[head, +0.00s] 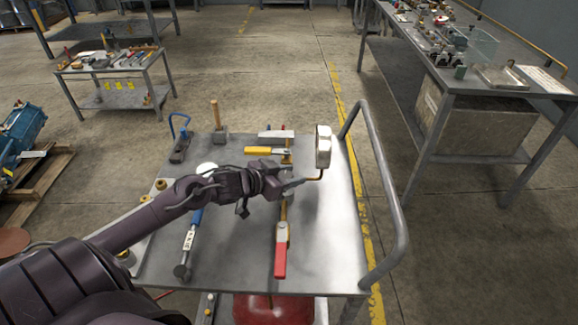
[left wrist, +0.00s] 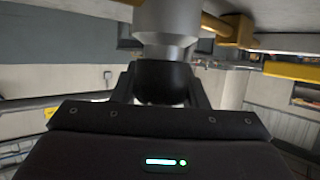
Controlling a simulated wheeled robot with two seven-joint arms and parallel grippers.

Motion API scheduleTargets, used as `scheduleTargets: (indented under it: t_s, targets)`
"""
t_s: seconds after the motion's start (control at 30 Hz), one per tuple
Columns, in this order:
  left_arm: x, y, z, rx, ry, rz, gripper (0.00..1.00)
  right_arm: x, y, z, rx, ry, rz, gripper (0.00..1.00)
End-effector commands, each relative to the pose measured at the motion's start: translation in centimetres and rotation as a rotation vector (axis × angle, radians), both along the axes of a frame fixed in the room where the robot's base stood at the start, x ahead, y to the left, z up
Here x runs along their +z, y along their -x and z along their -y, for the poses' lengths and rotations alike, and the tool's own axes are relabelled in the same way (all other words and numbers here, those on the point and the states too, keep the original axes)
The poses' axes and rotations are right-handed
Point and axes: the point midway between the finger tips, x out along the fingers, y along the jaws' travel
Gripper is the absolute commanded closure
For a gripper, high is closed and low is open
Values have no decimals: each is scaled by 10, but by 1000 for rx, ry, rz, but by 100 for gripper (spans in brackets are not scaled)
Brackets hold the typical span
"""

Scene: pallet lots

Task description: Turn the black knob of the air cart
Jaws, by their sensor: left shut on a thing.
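The air cart (head: 330,245) stands in front of me, with a grey metal top and a tube handle on its right side. My left gripper (head: 287,187) reaches in from the left over the cart top, near a gauge (head: 323,147). In the left wrist view the gripper (left wrist: 165,85) is shut on the black knob (left wrist: 163,82), which sits right below a grey metal cylinder (left wrist: 166,25). In the head view the gripper hides the knob. My right gripper is not in view.
On the cart top are a yellow-handled valve (head: 265,150), a red-handled valve (head: 281,250), a blue-handled tool (head: 190,235) and a wooden-handled hammer (head: 217,125). A red tank (head: 272,310) sits below. A workbench (head: 470,85) stands at right.

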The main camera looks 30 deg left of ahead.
Motion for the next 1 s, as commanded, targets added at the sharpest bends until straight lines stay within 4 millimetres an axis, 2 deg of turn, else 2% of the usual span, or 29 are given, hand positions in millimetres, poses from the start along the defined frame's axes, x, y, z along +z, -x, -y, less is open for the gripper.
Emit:
scheduleTargets:
  t_s: [0.3,0.77,0.8,0.97,1.0]
  targets:
    - [1,0,1,-116,-1,2,83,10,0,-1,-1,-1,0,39]
    - [0,1,2,-135,-1,3,83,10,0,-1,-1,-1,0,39]
    - [0,1,2,-135,-1,3,59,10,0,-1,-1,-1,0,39]
    - [0,1,2,-135,-1,2,39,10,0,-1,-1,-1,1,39]
    - [0,1,2,-135,-1,2,39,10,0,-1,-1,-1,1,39]
